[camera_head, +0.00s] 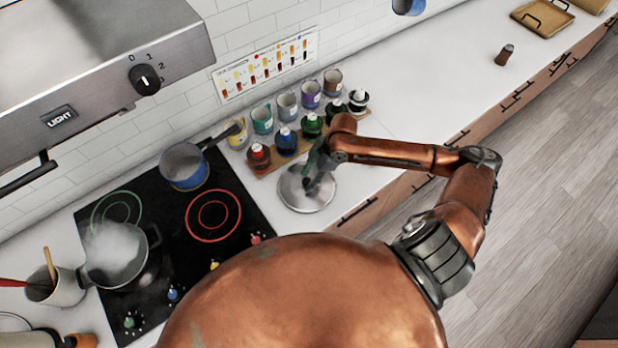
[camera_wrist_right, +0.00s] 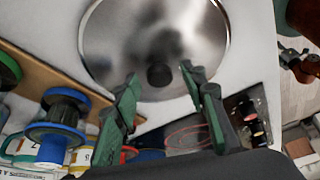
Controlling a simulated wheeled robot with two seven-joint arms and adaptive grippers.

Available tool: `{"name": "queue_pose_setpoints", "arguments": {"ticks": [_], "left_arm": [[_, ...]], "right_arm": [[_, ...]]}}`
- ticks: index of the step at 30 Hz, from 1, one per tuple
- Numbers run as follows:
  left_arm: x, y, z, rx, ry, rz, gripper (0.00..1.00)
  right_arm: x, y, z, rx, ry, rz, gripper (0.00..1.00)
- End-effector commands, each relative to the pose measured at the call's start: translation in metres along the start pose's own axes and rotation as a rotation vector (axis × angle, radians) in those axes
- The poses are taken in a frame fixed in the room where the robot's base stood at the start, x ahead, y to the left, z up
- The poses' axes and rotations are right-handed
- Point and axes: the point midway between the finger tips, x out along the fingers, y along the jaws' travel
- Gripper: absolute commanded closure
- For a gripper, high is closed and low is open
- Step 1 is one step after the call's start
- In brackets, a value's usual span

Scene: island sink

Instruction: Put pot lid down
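The pot lid (camera_head: 300,200) is a round, shiny steel disc with a dark knob. It appears to lie flat on the white counter just right of the hob. My right gripper (camera_head: 314,178) is above it and hides part of its top. In the right wrist view the lid (camera_wrist_right: 115,45) fills the upper middle, with its knob in line with the gap between my fingers. The green fingers of the right gripper (camera_wrist_right: 160,80) are spread, with visible space on both sides of the knob. My left gripper is not in view.
The black hob (camera_head: 175,235) carries a steaming pot (camera_head: 115,255) and a blue saucepan (camera_head: 185,168). One ring glows red. A wooden rack of paint-like jars and bottles (camera_head: 285,140) stands behind the lid. Counter to the right is mostly clear, with a small brown cup (camera_head: 505,55).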

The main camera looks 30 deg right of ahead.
Motion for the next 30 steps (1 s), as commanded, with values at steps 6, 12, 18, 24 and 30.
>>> {"name": "queue_pose_setpoints", "arguments": {"ticks": [6,12,18,24,30], "left_arm": [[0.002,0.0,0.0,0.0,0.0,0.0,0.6],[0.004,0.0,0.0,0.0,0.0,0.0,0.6],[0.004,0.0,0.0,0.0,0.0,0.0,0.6],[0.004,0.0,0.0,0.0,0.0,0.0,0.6],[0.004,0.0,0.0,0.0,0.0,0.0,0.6]], "right_arm": [[-0.036,0.002,0.001,-0.002,-0.003,0.005,0.61],[-0.079,0.001,0.001,0.0,-0.003,0.004,0.61],[-0.108,0.001,0.001,0.0,-0.002,0.002,0.61],[-0.118,0.0,0.0,0.0,-0.001,0.0,0.61],[-0.118,0.0,0.0,0.0,0.0,0.0,0.61]]}}
